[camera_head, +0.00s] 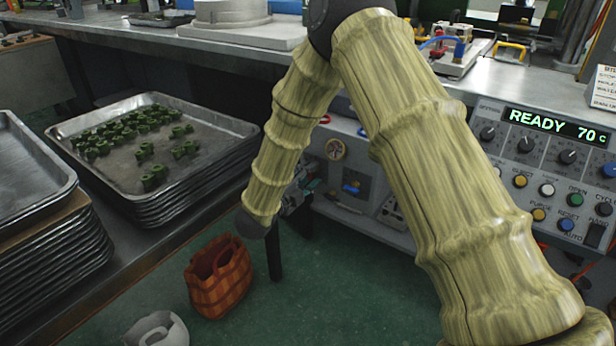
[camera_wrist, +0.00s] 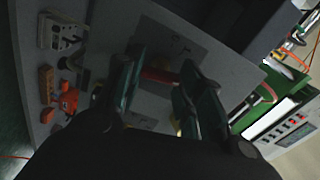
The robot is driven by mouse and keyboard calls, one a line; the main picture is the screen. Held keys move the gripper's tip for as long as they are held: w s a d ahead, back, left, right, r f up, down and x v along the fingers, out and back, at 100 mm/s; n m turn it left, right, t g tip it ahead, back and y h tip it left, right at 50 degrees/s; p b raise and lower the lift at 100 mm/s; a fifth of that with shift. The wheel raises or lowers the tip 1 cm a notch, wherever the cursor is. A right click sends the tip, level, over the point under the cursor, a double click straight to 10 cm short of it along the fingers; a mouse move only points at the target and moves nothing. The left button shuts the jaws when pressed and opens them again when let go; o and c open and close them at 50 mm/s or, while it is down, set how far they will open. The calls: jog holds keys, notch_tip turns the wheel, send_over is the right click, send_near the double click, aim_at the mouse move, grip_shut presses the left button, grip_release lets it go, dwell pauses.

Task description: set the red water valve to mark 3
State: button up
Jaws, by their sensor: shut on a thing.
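In the wrist view, my gripper (camera_wrist: 164,72) has its two dark fingers on either side of a red bar-shaped handle, the red water valve (camera_wrist: 159,77). The fingers are shut on it in front of a grey panel. The valve's marks and pointer are too dark and too covered to read. In the head view, my gripper (camera_head: 296,192) shows only in part beside my arm at the front of the machine, and the red valve is hidden there.
A blue handle (camera_head: 352,187) and a round gauge (camera_head: 335,149) are on the machine's lower front. In the wrist view, an orange-red fitting (camera_wrist: 68,98) is left of the fingers. A tray of green parts (camera_head: 222,126) stands left; a basket (camera_head: 219,277) is on the floor.

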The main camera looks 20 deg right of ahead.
jog(key=shift+f+m, duration=0.1)
jog(key=shift+m, duration=0.8)
jog(key=o, duration=1)
jog(key=shift+a, duration=0.1)
jog(key=v, duration=1.2)
jog(key=shift+s, duration=0.1)
